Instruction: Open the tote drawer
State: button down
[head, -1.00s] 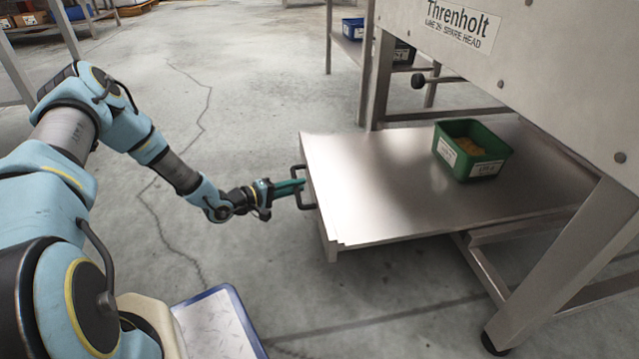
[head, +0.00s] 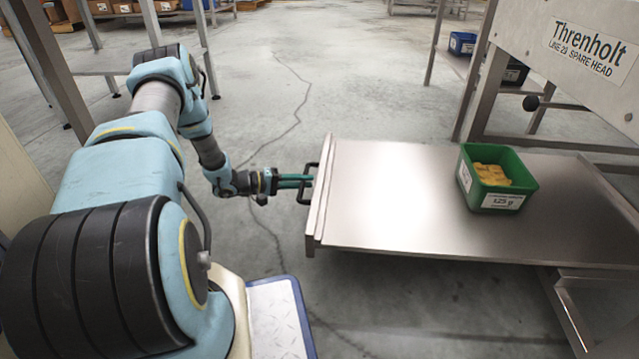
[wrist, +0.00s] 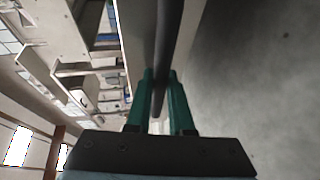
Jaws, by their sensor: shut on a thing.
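The tote drawer (head: 390,205) is a flat steel tray drawn out to the left from under the weigher frame. A dark bar handle (head: 308,182) is on its left end. My gripper (head: 304,182) is shut on the handle, with its green fingers on either side of the bar. In the wrist view the handle (wrist: 168,45) runs between the two fingertips. A green tote (head: 507,200) with yellow pieces inside and a white label reading 125 g stands upright on the drawer.
The weigher housing (head: 590,50) and its steel legs stand at the right. A blue bin (head: 462,43) sits on a shelf behind. Benches with boxes line the far left. The cracked concrete floor (head: 290,90) between is clear.

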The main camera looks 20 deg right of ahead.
jog(key=shift+w+a, duration=0.3)
jog(key=shift+a, duration=0.45)
jog(key=c, duration=0.8)
grip_release()
jog(key=a+r+p, duration=0.2)
jog(key=a+p, duration=0.2)
jog(key=a, duration=0.6)
jog(key=shift+s+a, duration=0.15)
jog(key=shift+a, duration=0.15)
